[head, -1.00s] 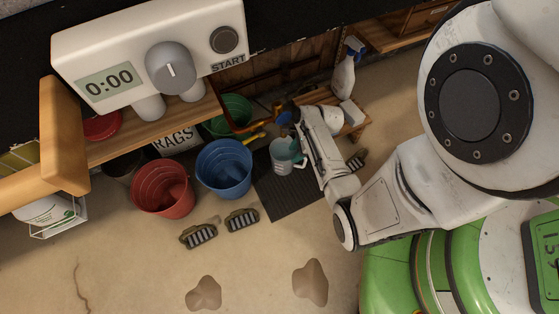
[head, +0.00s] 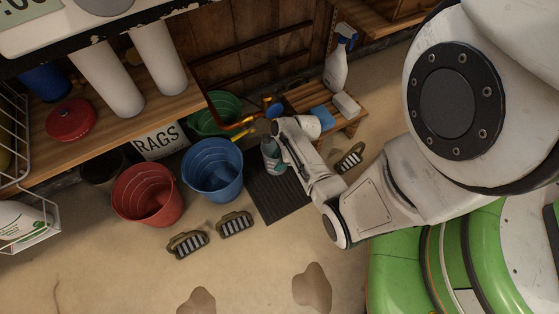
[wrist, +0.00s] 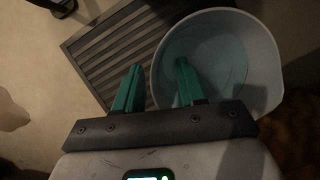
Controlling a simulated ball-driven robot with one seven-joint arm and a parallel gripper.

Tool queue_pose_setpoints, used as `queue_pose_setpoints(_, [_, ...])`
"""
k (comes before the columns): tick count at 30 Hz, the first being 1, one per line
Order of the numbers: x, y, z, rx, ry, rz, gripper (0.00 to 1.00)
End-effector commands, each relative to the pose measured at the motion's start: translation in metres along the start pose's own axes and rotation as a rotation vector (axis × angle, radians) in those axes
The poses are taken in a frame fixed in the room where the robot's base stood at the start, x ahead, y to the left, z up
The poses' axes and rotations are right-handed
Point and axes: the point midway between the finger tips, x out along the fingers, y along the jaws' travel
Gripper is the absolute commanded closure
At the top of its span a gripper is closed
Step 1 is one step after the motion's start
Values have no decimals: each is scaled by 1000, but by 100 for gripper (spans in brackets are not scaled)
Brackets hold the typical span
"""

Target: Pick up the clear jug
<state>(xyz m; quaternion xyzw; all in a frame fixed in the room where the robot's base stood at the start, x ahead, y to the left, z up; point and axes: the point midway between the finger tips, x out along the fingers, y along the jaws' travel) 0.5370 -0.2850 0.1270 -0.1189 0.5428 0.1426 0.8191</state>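The clear jug (wrist: 262,60) is a pale, see-through, round vessel, seen from above in the wrist view, with a bluish inside. In the head view the jug (head: 271,158) stands on the dark slatted mat (head: 272,199), partly hidden by my arm. My gripper (wrist: 160,66) is open, with two teal fingers. The left finger is outside the jug over the mat; the right finger overlaps the jug's opening, so the near-left rim lies between them. I cannot tell whether either finger touches the wall. In the head view my forearm hides most of the gripper.
A blue bucket (head: 213,172) and a red bucket (head: 146,196) stand left of the mat, a green bucket (head: 216,113) behind. Brushes (head: 235,224) lie on the floor in front. A low wooden stand (head: 305,98) with a spray bottle (head: 338,66) is behind right.

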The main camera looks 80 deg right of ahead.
Motion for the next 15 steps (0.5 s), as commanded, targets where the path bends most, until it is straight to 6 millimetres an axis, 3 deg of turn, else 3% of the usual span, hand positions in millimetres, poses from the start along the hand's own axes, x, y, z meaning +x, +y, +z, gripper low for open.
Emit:
queue_pose_setpoints(2, [8,0,-1,0,0,-1,60])
queue_pose_setpoints(9, [8,0,0,1,0,-1,60])
queue_pose_setpoints(15, [8,0,0,0,0,-1,78])
